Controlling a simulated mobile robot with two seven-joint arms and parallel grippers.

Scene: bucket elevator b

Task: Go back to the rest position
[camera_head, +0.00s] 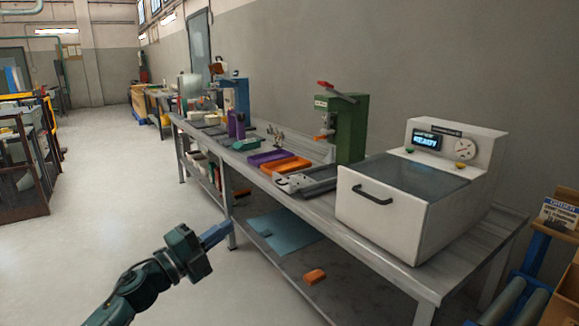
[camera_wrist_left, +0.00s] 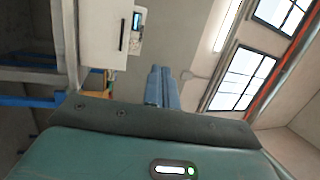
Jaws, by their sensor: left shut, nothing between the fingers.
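My left gripper (camera_head: 214,237) shows in the head view at the lower left, in front of the long metal workbench (camera_head: 420,282) and apart from it. Its blue fingers are closed together with nothing between them. In the left wrist view the same shut fingers (camera_wrist_left: 162,88) point up the picture, past the bench. My left arm comes in from the bottom left. My right gripper is in neither view.
A white machine (camera_head: 395,218) with a lit display stands on the near end of the bench. A green press (camera_head: 352,125), an orange tray (camera_head: 285,166) and a purple tray (camera_head: 268,157) stand farther along. Open floor (camera_head: 110,200) lies left of the bench. Dark racks (camera_head: 22,170) stand far left.

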